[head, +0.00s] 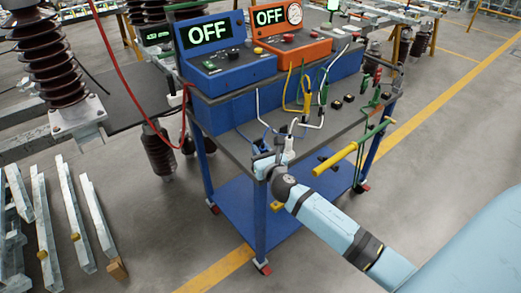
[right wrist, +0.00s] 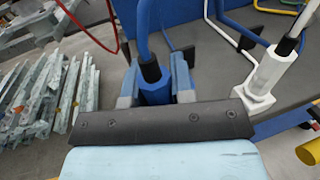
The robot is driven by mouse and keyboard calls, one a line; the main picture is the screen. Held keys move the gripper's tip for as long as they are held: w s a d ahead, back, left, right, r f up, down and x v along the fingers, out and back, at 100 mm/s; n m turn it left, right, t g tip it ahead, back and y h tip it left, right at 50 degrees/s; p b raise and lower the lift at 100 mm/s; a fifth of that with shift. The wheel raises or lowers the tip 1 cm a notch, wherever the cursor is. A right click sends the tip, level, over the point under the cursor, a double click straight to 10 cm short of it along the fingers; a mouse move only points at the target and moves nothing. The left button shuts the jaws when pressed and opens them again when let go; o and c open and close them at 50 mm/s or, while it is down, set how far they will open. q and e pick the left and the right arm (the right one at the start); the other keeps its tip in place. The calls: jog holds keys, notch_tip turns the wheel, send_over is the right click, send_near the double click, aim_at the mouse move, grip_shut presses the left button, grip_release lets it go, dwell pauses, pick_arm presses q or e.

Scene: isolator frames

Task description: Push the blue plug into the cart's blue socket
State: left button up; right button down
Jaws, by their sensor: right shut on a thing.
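The blue plug (right wrist: 154,82) shows in the right wrist view, with a black collar and a blue cable rising from its top. My right gripper (right wrist: 155,92) is shut on it, one finger on each side. In the head view this gripper (head: 269,160) is at the near left corner of the cart's grey top (head: 235,146). The plug's lower end is hidden behind the gripper's dark bar, so I cannot tell whether it touches anything. I cannot make out the blue socket in either view. My left gripper is not in view.
A white plug (right wrist: 266,72) stands just right of the blue one. A yellow rod (head: 335,158) sticks out over the cart's near side. Blue (head: 225,50) and orange (head: 290,35) boxes reading OFF stand on the upper shelf. Metal bars (head: 60,215) lie at left.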

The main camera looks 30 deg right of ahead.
jog(key=shift+f, duration=0.25)
jog(key=shift+f+b, duration=0.35)
jog(key=shift+b, duration=0.05)
jog(key=shift+f, duration=0.3)
jog(key=c, duration=0.9)
grip_release()
jog(key=shift+s+a+b, duration=0.1)
jog(key=shift+s+a, duration=0.3)
jog(key=shift+s, duration=1.9)
jog(key=shift+s+a+b, duration=0.15)
jog(key=shift+s+a, duration=0.3)
jog(key=shift+s, duration=1.8)
jog(key=shift+s+a+b, duration=0.1)
jog(key=shift+s+a, duration=0.3)
jog(key=shift+s, duration=1.9)
